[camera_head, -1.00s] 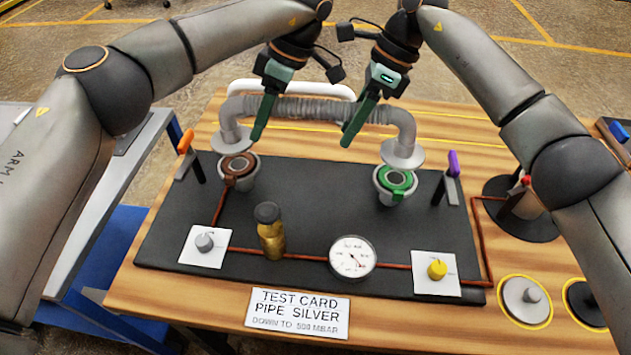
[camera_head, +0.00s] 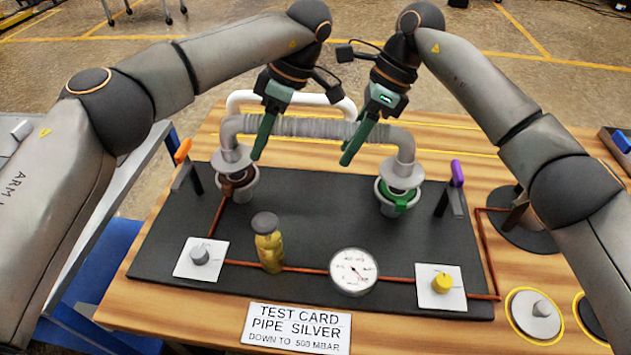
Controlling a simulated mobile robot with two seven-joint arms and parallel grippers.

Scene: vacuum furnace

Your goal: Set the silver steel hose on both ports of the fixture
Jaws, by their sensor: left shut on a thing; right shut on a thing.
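The silver steel hose (camera_head: 300,127) is a ribbed pipe with a bent elbow and a flange at each end. My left gripper (camera_head: 259,150) is shut on its left part and my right gripper (camera_head: 350,152) is shut on its right part. The left flange (camera_head: 231,160) is over the port with the brown ring (camera_head: 238,182). The right flange (camera_head: 403,172) is over the port with the green ring (camera_head: 396,200). Both flanges cover most of their ports; I cannot tell whether they touch. The ports stand on the black fixture plate (camera_head: 320,220).
An orange-handled clamp (camera_head: 183,152) stands left of the ports and a purple-handled one (camera_head: 457,174) right. A white pipe (camera_head: 245,97) lies behind the hose. A brass bottle (camera_head: 268,245), a gauge (camera_head: 354,272) and two knobs sit in front. A test card (camera_head: 296,328) reads "PIPE SILVER".

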